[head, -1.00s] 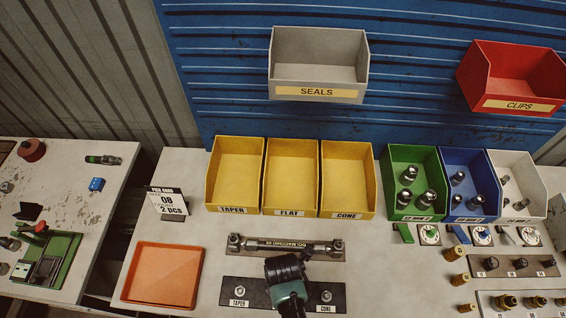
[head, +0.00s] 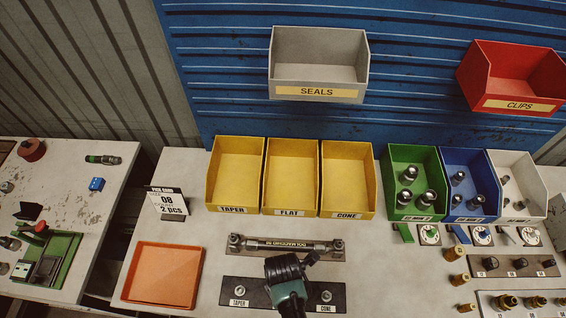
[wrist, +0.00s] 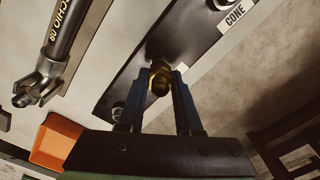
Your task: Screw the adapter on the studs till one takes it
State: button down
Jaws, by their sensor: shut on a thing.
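A dark stud plate (head: 255,291) lies on the bench, with a TAPER stud (head: 239,291) at its left and a CONE stud (head: 326,296) at its right. My gripper (wrist: 163,79) is shut on a small brass adapter (wrist: 160,80). In the wrist view the adapter is at the plate's middle, between the two end studs. Whether its thread has caught on a stud there cannot be told. In the head view my wrist (head: 286,272) covers the plate's middle, hiding the adapter and any label there.
A metal bar on two mounts (head: 290,245) lies just behind the plate. Yellow TAPER (head: 232,209), FLAT (head: 289,211) and CONE (head: 347,215) bins stand behind it, empty. An orange tray (head: 160,302) is at the left. Brass fittings (head: 455,254) stand at the right.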

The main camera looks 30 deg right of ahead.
jog(key=shift+m, duration=1)
jog(key=c, duration=0.5)
grip_release()
notch_tip(320, 180, up, 13)
jog(key=shift+f+b, duration=0.1)
jog(key=shift+b, duration=0.8)
